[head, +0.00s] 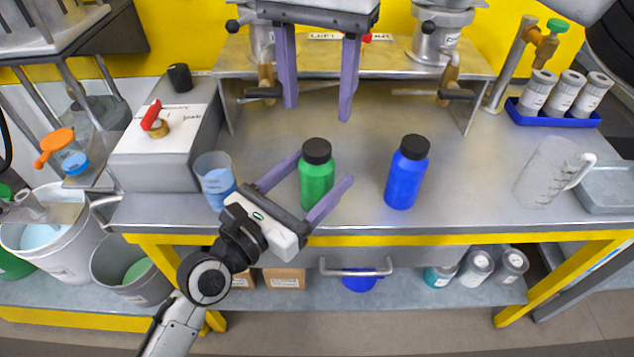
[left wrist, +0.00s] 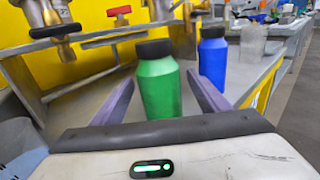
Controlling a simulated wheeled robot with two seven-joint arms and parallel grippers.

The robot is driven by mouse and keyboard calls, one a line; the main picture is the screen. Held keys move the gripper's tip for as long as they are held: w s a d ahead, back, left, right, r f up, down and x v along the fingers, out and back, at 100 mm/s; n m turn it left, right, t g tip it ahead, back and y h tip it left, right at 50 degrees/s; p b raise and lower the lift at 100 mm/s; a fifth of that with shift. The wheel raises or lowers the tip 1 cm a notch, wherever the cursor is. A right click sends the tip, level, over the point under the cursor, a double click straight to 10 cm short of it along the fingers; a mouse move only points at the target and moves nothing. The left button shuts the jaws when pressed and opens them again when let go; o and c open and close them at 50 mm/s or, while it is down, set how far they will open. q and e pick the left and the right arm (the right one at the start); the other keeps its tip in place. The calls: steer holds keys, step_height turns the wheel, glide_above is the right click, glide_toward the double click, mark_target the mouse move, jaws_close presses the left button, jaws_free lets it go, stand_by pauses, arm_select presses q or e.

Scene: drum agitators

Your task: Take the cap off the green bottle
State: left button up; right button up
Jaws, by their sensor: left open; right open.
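The green bottle (head: 317,182) stands upright on the steel bench with its black cap (head: 317,151) on. My left gripper (head: 328,172) is open, with its purple fingers on either side of the green bottle's body; I cannot tell whether they touch it. In the left wrist view the green bottle (left wrist: 159,90) stands between the fingers, its black cap (left wrist: 154,48) above them. My right gripper (head: 318,100) is open and empty, pointing down above the bench behind the green bottle.
A blue bottle (head: 407,178) with a black cap stands to the right of the green one. A beaker of blue liquid (head: 216,180) stands to the left. A clear jug (head: 545,172) and a blue tray (head: 555,117) with several containers are at the right. A steel stand with taps (head: 405,62) is behind.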

arm_select(q)
steer(key=shift+x, duration=1.9)
